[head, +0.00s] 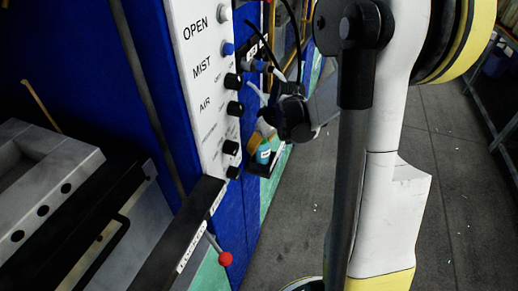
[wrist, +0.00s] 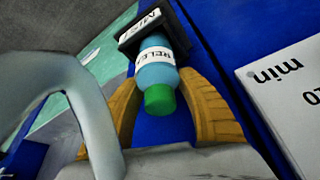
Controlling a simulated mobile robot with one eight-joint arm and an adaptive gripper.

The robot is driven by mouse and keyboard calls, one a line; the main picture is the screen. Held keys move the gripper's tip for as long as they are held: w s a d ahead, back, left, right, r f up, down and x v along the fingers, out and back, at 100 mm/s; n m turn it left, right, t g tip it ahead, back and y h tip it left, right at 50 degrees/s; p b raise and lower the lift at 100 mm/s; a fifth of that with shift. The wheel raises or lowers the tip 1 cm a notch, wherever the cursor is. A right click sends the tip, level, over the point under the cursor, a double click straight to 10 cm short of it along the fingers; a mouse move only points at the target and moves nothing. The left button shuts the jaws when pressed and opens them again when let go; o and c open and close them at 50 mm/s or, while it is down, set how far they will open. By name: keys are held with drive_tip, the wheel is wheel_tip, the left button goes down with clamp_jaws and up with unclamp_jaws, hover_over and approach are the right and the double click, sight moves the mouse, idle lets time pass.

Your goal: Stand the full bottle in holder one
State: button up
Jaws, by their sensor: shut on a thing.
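The bottle (wrist: 155,72) is light blue with a green cap and a white label partly reading "RELEA". In the wrist view the two yellow-orange fingers of my gripper (wrist: 162,82) lie on either side of it, shut on it. A black holder (wrist: 140,32) labelled "MIST" is at the bottle's far end. The bottle's base is hidden at the holder, so I cannot tell how deep it sits. In the head view the teal bottle (head: 264,154) shows below my gripper (head: 258,143), beside the blue press wall. The holder's number is not readable.
A white control panel (head: 205,70) with "OPEN", "MIST" and "AIR" knobs stands left of my gripper. A lever with a red ball (head: 225,259) sticks out below it. Grey press parts (head: 45,190) fill the lower left.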

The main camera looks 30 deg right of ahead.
drive_tip(key=shift+f, duration=0.35)
drive_tip(key=o, duration=1)
drive_tip(key=shift+f, duration=0.1)
drive_tip(key=shift+s+r, duration=0.1)
drive_tip(key=shift+r, duration=0.4)
drive_tip(key=p+v, duration=0.4)
drive_tip(key=v, duration=0.7)
drive_tip(key=shift+s+r+p, duration=0.1)
drive_tip(key=shift+r+p, duration=0.1)
drive_tip(key=shift+p, duration=0.15)
